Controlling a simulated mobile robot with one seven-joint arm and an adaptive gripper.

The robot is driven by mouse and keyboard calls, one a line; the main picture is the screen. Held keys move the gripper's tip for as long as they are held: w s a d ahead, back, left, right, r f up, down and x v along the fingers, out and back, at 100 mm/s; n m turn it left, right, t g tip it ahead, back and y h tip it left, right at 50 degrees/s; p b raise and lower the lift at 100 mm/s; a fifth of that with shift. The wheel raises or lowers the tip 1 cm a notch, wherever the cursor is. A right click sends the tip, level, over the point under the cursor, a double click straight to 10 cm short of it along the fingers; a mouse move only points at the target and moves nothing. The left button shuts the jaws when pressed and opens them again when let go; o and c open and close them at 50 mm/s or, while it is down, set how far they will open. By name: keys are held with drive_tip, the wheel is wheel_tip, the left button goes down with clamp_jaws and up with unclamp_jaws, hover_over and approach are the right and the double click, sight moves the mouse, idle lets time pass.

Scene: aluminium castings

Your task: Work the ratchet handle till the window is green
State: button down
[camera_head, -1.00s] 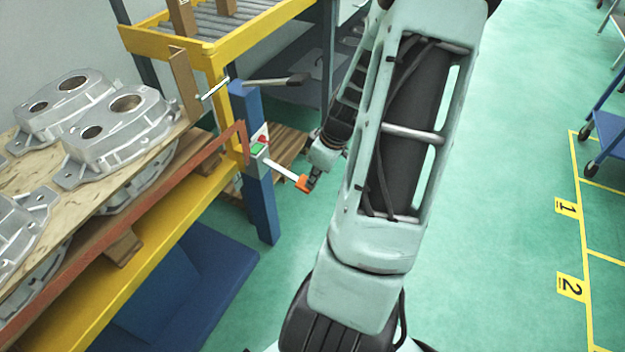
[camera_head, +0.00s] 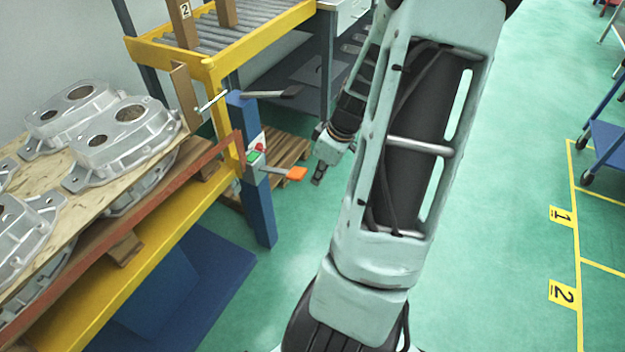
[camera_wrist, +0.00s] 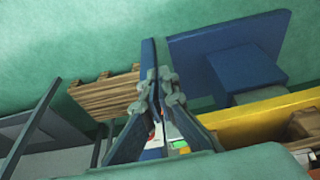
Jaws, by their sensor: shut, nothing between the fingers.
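The ratchet handle, a grey bar with an orange grip (camera_head: 297,173), sticks out to the right from the blue post (camera_head: 261,205) in the head view, nearly level. On the post's white panel are a green patch (camera_head: 253,157) and a red patch (camera_head: 260,147); I cannot tell for sure which is the window. My gripper (camera_head: 318,181) is shut and empty, a little right of the orange grip with a gap between. In the wrist view the shut fingers (camera_wrist: 160,92) partly hide the panel, with green (camera_wrist: 178,144) and red showing behind.
A yellow-framed roller conveyor (camera_head: 205,45) and a rack with aluminium castings (camera_head: 120,135) stand left of the post. A grey lever (camera_head: 272,94) juts from the post top. A wooden pallet (camera_head: 288,150) lies behind.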

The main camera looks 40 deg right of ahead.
drive_tip(key=s+d+r+p, duration=0.1)
drive_tip(key=s+r, duration=0.2)
drive_tip(key=r, duration=0.1)
drive_tip(key=shift+s+d+r, duration=0.25)
drive_tip(key=shift+s+r, duration=0.05)
idle(1.5)
